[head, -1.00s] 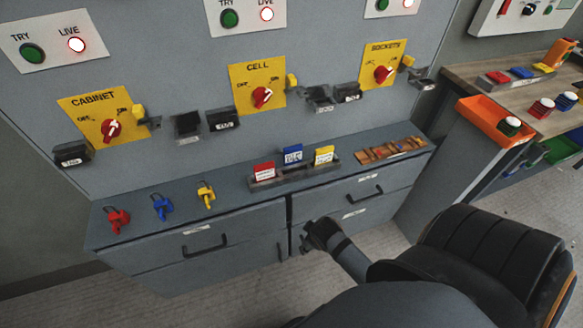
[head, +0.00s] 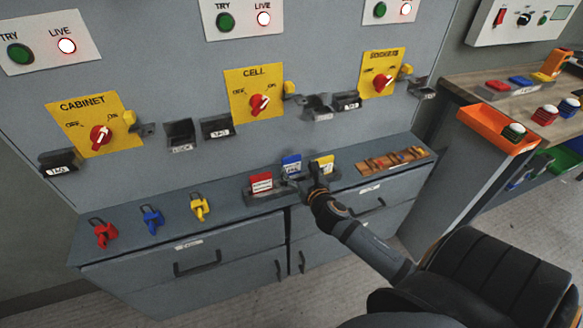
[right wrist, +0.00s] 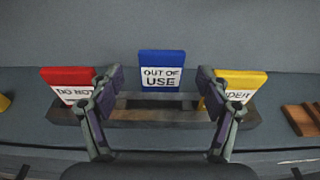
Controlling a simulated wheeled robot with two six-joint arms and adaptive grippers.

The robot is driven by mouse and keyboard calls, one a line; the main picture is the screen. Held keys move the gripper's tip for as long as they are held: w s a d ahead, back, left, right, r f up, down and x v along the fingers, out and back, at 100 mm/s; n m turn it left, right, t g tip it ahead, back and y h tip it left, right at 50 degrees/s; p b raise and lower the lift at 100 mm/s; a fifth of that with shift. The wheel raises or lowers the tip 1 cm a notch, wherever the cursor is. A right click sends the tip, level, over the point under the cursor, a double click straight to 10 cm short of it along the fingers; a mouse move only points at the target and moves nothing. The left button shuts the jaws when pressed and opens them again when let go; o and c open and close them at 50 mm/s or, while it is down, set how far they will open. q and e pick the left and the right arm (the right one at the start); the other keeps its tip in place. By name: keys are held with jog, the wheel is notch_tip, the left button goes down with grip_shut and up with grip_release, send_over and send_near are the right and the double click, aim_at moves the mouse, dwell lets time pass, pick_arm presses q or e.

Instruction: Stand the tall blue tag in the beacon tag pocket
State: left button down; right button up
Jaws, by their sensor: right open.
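The blue tag (head: 291,164), marked OUT OF USE in the right wrist view (right wrist: 162,70), stands upright in a low rack (head: 265,193) on the cabinet ledge. A red tag (head: 260,183) stands to its left and a yellow tag (head: 326,166) to its right. My right gripper (head: 306,180) is open at the rack. In the right wrist view its fingers (right wrist: 162,88) are spread on either side of the blue tag, apart from it. Dark pockets labelled TAG (head: 217,127) sit on the panel; I cannot tell which is the beacon's. My left gripper is out of view.
Red, blue and yellow padlocks (head: 151,219) stand on the ledge at the left. A wooden tray (head: 372,167) lies right of the rack. Yellow switch plates (head: 255,91) and brackets project above the ledge. An orange tray (head: 487,125) is at the right.

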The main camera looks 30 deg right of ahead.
aim_at(292, 158)
jog(key=x, duration=0.8)
jog(key=shift+d+f, duration=0.1)
jog(key=shift+s, duration=0.1)
jog(key=shift+c, duration=0.2)
jog(key=c, duration=0.8)
